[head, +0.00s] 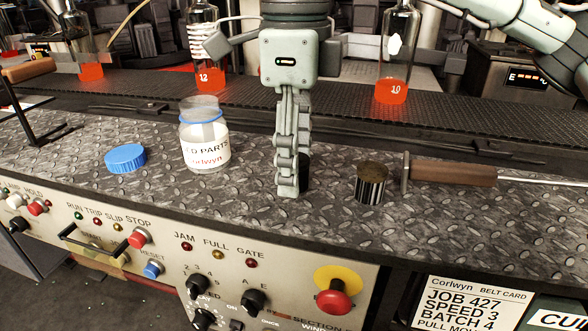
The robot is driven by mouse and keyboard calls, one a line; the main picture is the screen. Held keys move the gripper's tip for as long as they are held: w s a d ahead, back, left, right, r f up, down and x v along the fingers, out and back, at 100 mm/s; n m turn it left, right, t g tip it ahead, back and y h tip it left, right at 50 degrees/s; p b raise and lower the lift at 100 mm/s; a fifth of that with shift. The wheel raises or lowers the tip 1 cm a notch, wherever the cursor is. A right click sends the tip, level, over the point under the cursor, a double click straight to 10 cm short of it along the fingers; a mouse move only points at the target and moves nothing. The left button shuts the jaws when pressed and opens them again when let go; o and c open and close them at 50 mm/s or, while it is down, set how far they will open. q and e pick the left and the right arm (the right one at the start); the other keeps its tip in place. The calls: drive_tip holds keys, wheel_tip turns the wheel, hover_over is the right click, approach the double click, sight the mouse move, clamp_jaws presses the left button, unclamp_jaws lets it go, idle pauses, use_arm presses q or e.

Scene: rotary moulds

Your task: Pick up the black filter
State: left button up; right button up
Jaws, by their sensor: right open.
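My right gripper (291,190) points straight down at the middle of the bench, its fingers seen nearly edge-on and open. A small black object (305,172) shows just behind and to the right of the fingers. It is mostly hidden, so I cannot tell its full shape or whether the fingers touch it. A dark, short cylinder with vertical ribs and a flat top (371,184) stands upright on the bench to the right, apart from the gripper. It looks like a filter too. My left gripper is not in view.
A labelled jar (205,140) and a blue lid (125,158) lie left of the gripper. A wooden-handled tool (452,173) lies to the right. Bottles with red liquid (391,90) stand on the belt behind. A control panel with a red button (333,302) fronts the bench.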

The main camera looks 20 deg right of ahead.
drive_tip(key=shift+f, duration=0.2)
clamp_jaws()
idle(0.3)
drive_tip(key=shift+r, duration=0.1)
